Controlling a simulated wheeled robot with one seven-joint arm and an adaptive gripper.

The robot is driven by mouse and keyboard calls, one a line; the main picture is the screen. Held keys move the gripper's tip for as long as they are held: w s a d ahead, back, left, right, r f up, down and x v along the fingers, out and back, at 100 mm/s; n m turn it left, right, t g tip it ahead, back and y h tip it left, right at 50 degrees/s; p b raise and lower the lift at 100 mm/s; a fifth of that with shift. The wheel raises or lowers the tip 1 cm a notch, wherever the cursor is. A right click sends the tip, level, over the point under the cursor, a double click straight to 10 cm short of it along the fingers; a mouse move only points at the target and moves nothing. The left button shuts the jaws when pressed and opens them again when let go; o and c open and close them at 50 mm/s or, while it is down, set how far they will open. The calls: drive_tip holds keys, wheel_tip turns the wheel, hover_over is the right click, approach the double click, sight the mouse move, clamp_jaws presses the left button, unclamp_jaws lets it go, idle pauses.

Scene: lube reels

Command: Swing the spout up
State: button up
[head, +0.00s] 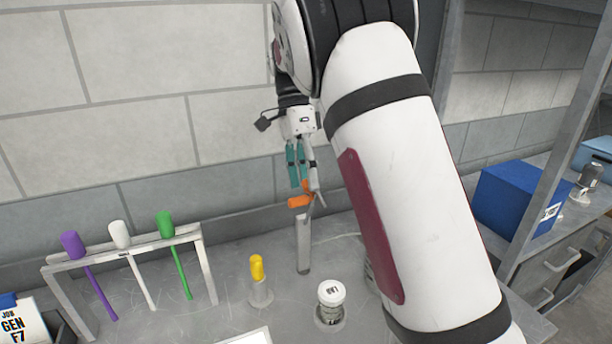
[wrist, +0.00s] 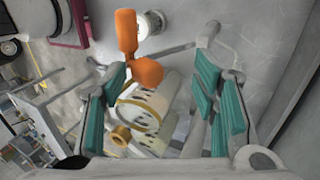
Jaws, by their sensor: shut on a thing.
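The spout (head: 299,201) shows as a short orange piece at the top of a grey upright post (head: 303,245). In the wrist view the orange spout (wrist: 126,32) has a rounded orange joint (wrist: 146,72) beside a pale cylinder body (wrist: 148,105) with a brass-coloured ring (wrist: 121,135). My gripper (head: 304,186) points down at the spout from above. The exact contact is partly hidden.
A rack (head: 125,252) with purple, white and green handled tools stands at the left. A yellow-topped piece (head: 257,268) and a white-capped jar (head: 331,294) stand on the grey bench near the post. A blue box (head: 518,200) is at the right. The block wall is close behind.

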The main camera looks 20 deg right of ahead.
drive_tip(key=shift+w+a+f, duration=0.2)
drive_tip(key=shift+w+f, duration=0.15)
drive_tip(key=shift+f, duration=0.3)
drive_tip(key=o, duration=1.2)
drive_tip(key=shift+w+f, duration=0.1)
drive_tip(key=shift+w, duration=0.1)
drive_tip(key=shift+c, duration=0.4)
drive_tip(key=shift+s+d+r, duration=0.1)
drive_tip(key=shift+r, duration=0.15)
drive_tip(key=shift+c, duration=0.5)
